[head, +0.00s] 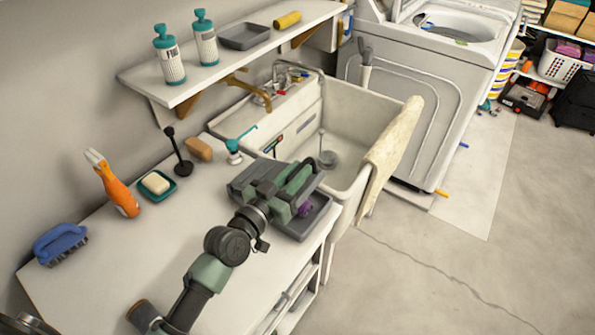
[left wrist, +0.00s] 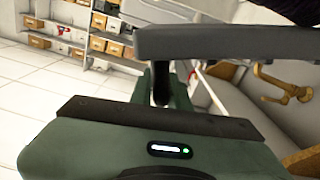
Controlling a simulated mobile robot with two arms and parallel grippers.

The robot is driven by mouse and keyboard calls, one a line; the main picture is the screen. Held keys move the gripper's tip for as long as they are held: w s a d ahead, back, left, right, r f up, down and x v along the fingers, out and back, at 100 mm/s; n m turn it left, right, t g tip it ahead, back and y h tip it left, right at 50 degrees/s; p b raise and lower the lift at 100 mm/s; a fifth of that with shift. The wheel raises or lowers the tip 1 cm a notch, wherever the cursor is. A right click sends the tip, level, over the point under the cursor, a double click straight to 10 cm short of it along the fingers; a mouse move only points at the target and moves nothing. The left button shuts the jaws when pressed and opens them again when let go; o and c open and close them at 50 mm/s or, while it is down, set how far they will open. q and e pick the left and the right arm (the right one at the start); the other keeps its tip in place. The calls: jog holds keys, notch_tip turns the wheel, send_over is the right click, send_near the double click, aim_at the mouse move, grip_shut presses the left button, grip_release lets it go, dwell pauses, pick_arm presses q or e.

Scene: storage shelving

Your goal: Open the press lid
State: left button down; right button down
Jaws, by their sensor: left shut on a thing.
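The press stands on the white counter beside the sink, with a grey lid (head: 250,178) and a dark grey tray-like base (head: 306,224). My left gripper (head: 293,184) is over the press and hides much of it. It is shut at the lid's edge; the exact contact is hidden in the head view. In the left wrist view a grey slab (left wrist: 235,42), which looks like the lid, crosses just beyond the gripper (left wrist: 162,85). A small purple thing (head: 304,210) shows at the base beside the gripper. My right gripper is not in view.
The sink (head: 372,118) with a cloth (head: 392,150) over its rim is behind and right of the press. A wall shelf (head: 240,65) hangs above.

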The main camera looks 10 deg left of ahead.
pick_arm(q)
jog(key=shift+a, duration=0.1)
dwell(0.3)
jog(key=shift+w+a+r+n+p, duration=0.2)
jog(key=shift+a+r+n+p, duration=0.15)
jog(key=shift+r+p, duration=0.25)
jog(key=w+a+r+n, duration=0.2)
jog(key=a+r+n, duration=0.1)
jog(key=a, duration=0.3)
jog(key=w+a+r+n+b, duration=0.1)
jog(key=w+a+r+n, duration=0.1)
jog(key=a, duration=0.4)
jog(key=w+a+r+n+b, duration=0.1)
jog(key=w+a+r+n, duration=0.2)
jog(key=a+n, duration=0.3)
jog(key=shift+w+a+r, duration=0.15)
jog(key=shift+w+r, duration=0.1)
jog(key=shift+r, duration=0.1)
jog(key=c, duration=1.4)
grip_release()
